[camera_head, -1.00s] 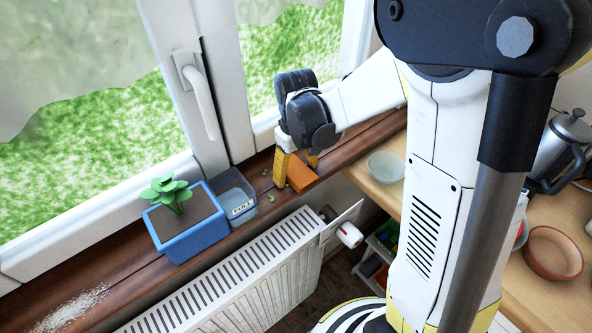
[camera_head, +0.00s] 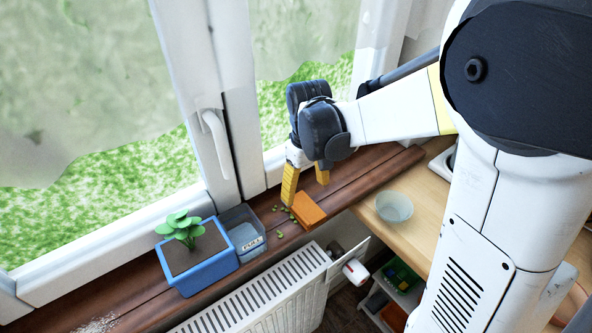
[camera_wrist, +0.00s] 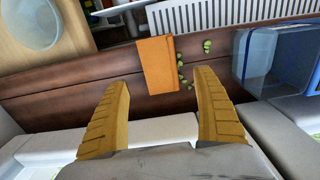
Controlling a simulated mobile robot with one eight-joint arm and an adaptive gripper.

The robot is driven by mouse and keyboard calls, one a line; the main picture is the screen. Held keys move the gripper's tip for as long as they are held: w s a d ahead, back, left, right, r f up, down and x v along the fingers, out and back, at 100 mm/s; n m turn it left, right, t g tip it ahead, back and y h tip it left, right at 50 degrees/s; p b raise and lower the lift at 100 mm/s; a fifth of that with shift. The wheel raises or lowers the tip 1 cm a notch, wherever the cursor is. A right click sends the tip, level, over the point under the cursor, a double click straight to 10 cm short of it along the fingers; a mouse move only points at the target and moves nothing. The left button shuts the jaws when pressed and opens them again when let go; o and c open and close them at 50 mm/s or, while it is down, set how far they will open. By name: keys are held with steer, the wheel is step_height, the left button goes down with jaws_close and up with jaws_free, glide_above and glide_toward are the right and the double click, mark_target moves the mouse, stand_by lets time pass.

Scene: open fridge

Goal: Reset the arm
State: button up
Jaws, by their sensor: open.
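My gripper (camera_head: 306,186) is at the end of my arm over the windowsill, with its yellow fingers apart and pointing down. In the wrist view my gripper (camera_wrist: 163,110) shows both fingers wide open with nothing between them. An orange block (camera_head: 309,211) lies on the brown windowsill (camera_head: 345,192) just beyond the fingertips; it also shows in the wrist view (camera_wrist: 157,64). The fingers look apart from it. Several small green pieces (camera_wrist: 181,70) lie beside the block on the sill.
A blue planter (camera_head: 201,262) with a green plant and a clear labelled container (camera_head: 243,232) stand on the sill to the left. A glass bowl (camera_head: 394,207) sits on the wooden counter (camera_head: 425,233). A white radiator (camera_head: 262,298) is below; the window (camera_head: 225,150) is behind.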

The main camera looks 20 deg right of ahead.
steer(key=s+r+m+t+b, duration=0.3)
steer(key=s+r+t, duration=0.3)
steer(key=s, duration=0.5)
steer(key=shift+s+r, duration=0.4)
steer(key=shift+o, duration=0.5)
steer(key=shift+s+m+t+b, duration=0.3)
steer(key=shift+s+t, duration=0.2)
steer(key=shift+t, duration=0.1)
steer(key=shift+f, duration=0.1)
